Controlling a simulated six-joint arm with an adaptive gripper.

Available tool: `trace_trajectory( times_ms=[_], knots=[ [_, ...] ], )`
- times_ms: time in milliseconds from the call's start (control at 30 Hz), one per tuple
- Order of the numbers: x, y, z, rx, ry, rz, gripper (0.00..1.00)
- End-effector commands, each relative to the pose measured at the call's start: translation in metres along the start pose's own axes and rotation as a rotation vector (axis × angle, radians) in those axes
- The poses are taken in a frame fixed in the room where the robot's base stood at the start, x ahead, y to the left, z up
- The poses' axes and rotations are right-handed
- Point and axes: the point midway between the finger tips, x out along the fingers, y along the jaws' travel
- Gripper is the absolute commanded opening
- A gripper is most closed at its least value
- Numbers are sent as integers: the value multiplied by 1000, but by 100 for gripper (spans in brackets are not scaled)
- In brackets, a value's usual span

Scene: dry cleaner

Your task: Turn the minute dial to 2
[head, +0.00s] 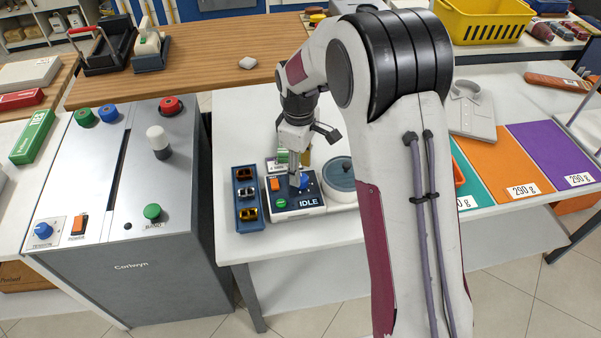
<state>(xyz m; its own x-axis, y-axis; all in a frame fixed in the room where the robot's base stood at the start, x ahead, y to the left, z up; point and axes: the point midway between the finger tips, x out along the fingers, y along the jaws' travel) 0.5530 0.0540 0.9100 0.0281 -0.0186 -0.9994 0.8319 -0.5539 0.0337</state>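A small machine (297,206) stands on the white counter, with a dark "IDLE" display, an orange switch (275,184) and a green button (281,203) on its front. A blue knob (308,181) sits above the display, partly hidden by my gripper; it appears to be the dial, and its markings are too small to read. My gripper (311,157) is over the back of the machine, its fingers spread apart and nothing visible between them. One finger reaches down close to the knob; I cannot tell whether it touches.
A blue tray (248,170) with several small coloured pieces lies left of the machine. A round grey-lidded pot (341,174) stands close on its right, partly behind my arm. A large grey cabinet (185,190) with knobs is at left. The counter's front strip is clear.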

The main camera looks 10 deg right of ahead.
Motion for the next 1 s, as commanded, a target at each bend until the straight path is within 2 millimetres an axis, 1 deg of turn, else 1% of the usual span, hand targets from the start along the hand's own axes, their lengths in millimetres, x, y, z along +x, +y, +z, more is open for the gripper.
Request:
trace_trajectory(
  times_ms=[100, 233, 400, 633, 667, 700, 800, 1000],
  knots=[
    [13, 0, 0, 0, -1, -2, 40],
    [22, 0, 0, 0, -1, -1, 40],
    [26, 0, 0, 0, 0, 0, 40],
    [26, 0, 0, 0, 0, 0, 40],
    [26, 0, 0, 0, 0, 0, 35],
    [26, 0, 0, 0, 0, 0, 24],
    [26, 0, 0, 0, 0, 0, 1],
    [26, 0, 0, 2, 0, 0, 2]
  ],
)
